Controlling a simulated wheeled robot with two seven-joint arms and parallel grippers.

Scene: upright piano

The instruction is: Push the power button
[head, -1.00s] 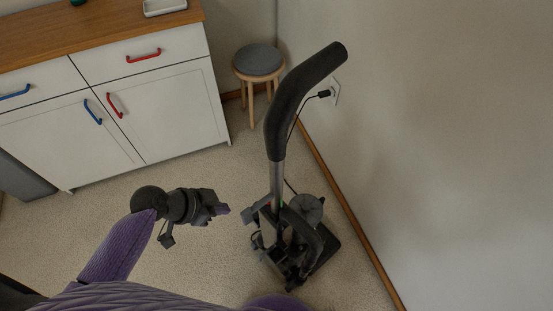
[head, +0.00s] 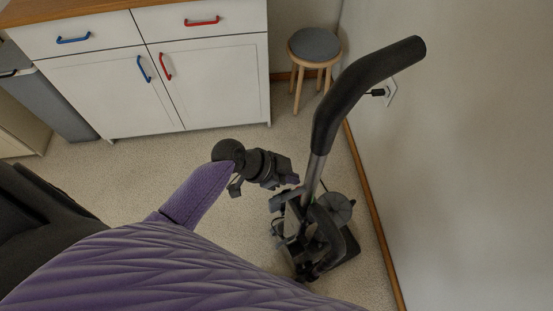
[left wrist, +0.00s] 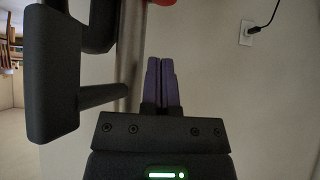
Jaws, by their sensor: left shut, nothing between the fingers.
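A tall dark appliance with a curved black handle (head: 357,93) and a grey pole stands on the carpet, with a black base. It looks like an upright vacuum cleaner. My left gripper (head: 292,180) is shut and empty, just left of the pole, its purple fingertips pointing towards it. In the left wrist view my gripper (left wrist: 160,62) is shut beside the metal pole (left wrist: 130,50). A red piece (left wrist: 162,2) shows just beyond the fingertips, cut off by the top edge. I cannot tell whether it is the power button. My right gripper is not in view.
A wall outlet (head: 389,91) with a plug and cord is on the wall behind the appliance; it also shows in the left wrist view (left wrist: 246,33). A round stool (head: 314,45) stands behind. A white cabinet (head: 205,85) is at the back left. Carpet between is clear.

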